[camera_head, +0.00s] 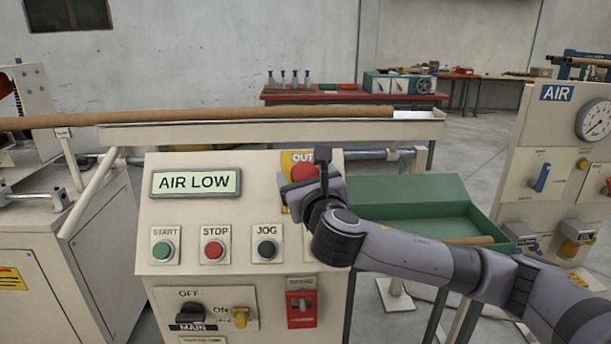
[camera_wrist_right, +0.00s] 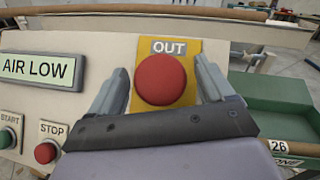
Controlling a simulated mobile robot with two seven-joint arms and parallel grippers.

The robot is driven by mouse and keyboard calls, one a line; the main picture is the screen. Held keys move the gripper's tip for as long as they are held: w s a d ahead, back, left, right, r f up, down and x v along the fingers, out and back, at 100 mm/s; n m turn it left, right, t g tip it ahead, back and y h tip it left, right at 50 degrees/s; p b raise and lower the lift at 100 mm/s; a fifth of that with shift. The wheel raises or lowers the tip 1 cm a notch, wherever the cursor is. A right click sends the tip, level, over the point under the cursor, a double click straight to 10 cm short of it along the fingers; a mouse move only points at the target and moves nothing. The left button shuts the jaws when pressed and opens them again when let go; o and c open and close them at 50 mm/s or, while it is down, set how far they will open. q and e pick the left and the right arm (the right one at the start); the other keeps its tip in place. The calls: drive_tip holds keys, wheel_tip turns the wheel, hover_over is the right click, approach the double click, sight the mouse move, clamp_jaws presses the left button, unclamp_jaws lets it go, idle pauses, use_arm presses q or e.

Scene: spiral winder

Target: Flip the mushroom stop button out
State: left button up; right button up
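The red mushroom stop button (camera_head: 304,172) sits on a yellow plate marked OUT, at the upper right of the control panel; my right gripper partly covers it in the head view. In the right wrist view the button (camera_wrist_right: 161,80) shows whole, between the two fingers. My right gripper (camera_wrist_right: 164,88) is open, with one finger on each side of the button. Gaps show between the fingers and the button, so they do not appear to grip it. My left gripper is not in view.
The panel has an AIR LOW display (camera_head: 196,182) and START (camera_head: 163,250), STOP (camera_head: 214,250) and JOG (camera_head: 266,248) buttons. A green tray (camera_head: 408,190) stands right of the panel. An AIR panel (camera_head: 556,130) with a gauge is at far right.

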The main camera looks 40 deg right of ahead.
drive_tip(key=v, duration=0.7)
idle(0.4)
idle(0.4)
drive_tip(key=s+a+f+m+g+y, duration=0.2)
drive_tip(key=s+a+f+m+g, duration=0.15)
drive_tip(key=f+m, duration=0.45)
drive_tip(key=s+a+f+m+g+y, duration=0.2)
drive_tip(key=s+a+f+m+g, duration=0.15)
drive_tip(key=f+m, duration=0.5)
drive_tip(key=s+a+f+m+g+y, duration=0.1)
drive_tip(key=s+f+m+g+y, duration=0.15)
drive_tip(key=s+f+m, duration=0.55)
drive_tip(key=s+f+m+g+y, duration=0.1)
drive_tip(key=s+f+m+g, duration=0.3)
drive_tip(key=s+f+m, duration=0.5)
drive_tip(key=w+a+f+n+t+y+p, duration=0.1)
drive_tip(key=w+a+f+n+t+p, duration=0.1)
drive_tip(key=t, duration=0.5)
drive_tip(key=shift+w+a+p, duration=0.45)
drive_tip(key=shift+w+p, duration=0.55)
drive_tip(key=shift+w, duration=0.8)
